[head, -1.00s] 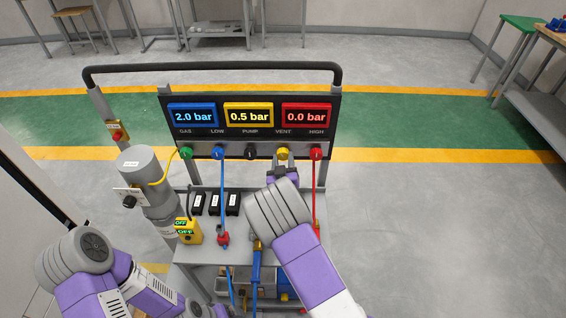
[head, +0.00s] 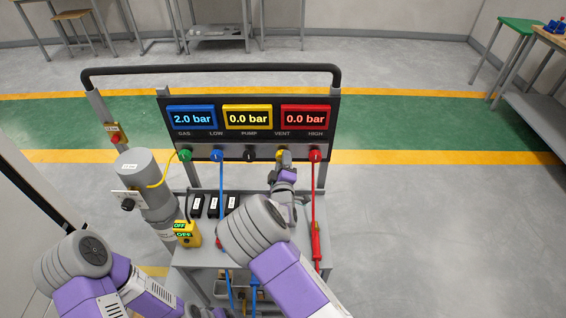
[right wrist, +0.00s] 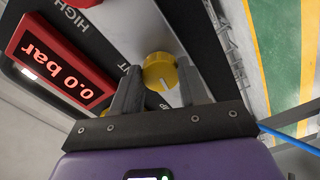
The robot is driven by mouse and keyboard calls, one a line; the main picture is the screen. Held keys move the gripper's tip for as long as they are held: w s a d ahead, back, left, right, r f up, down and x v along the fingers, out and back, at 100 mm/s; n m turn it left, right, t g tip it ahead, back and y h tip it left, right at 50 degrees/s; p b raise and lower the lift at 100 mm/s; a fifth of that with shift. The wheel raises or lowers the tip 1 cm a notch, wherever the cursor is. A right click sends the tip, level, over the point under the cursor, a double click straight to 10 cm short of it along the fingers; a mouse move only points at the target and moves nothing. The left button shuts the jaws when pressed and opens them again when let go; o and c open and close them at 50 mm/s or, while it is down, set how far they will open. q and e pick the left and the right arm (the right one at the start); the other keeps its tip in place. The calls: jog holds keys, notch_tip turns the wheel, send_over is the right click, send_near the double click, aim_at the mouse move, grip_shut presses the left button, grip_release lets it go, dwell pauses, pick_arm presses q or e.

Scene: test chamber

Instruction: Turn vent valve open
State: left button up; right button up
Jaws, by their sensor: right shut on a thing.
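The yellow vent valve knob (head: 279,153) sits under the VENT label on the panel (head: 262,145), mostly covered by my right gripper (head: 285,158) in the head view. In the right wrist view the round knob (right wrist: 160,72), with a white mark, sits between the two fingers of my right gripper (right wrist: 160,88), which is shut on it. The yellow display (head: 247,118) reads 0.0 bar, the blue display (head: 193,118) 2.0 bar and the red display (head: 305,118) 0.0 bar. My left arm shows at lower left, but its gripper is out of view.
A grey cylinder (head: 140,170) stands at left. The floor to the right is clear.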

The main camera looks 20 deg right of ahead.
jog(key=shift+n, duration=0.9)
jog(key=o, duration=1.1)
jog(key=shift+c, duration=0.2)
jog(key=shift+s, duration=0.1)
jog(key=v, duration=0.7)
jog(key=shift+s+p, duration=0.2)
jog(key=shift+p, duration=0.2)
